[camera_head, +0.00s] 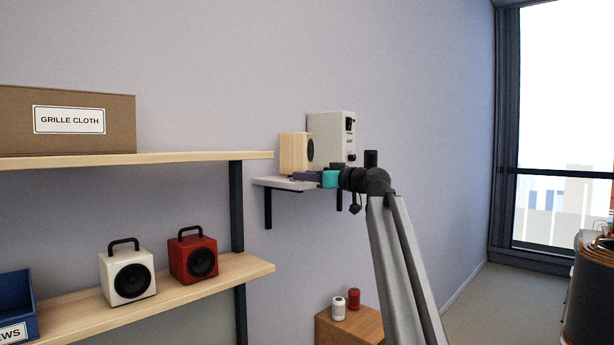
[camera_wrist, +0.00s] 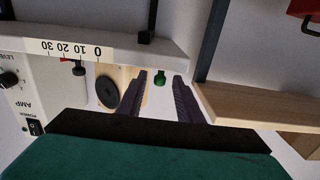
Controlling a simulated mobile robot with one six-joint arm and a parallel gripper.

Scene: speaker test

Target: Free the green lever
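In the wrist view a small green piece (camera_wrist: 160,78), likely the green lever, shows between and beyond the fingertips of my gripper (camera_wrist: 160,82). The two purple fingers are apart with nothing held between them. I cannot tell whether either finger touches the green piece. In the head view my gripper (camera_head: 297,176) is at that wall shelf (camera_head: 272,183), in front of the wooden speaker (camera_head: 293,152). No green lever can be made out there.
A white amp (camera_head: 332,132) stands behind the wooden speaker. To the left, a long shelf (camera_head: 200,158) carries a grille cloth box (camera_head: 65,139). White (camera_head: 127,277) and red (camera_head: 194,258) speakers sit on the lower shelf. Two small jars stand on a wooden box (camera_head: 350,328) below.

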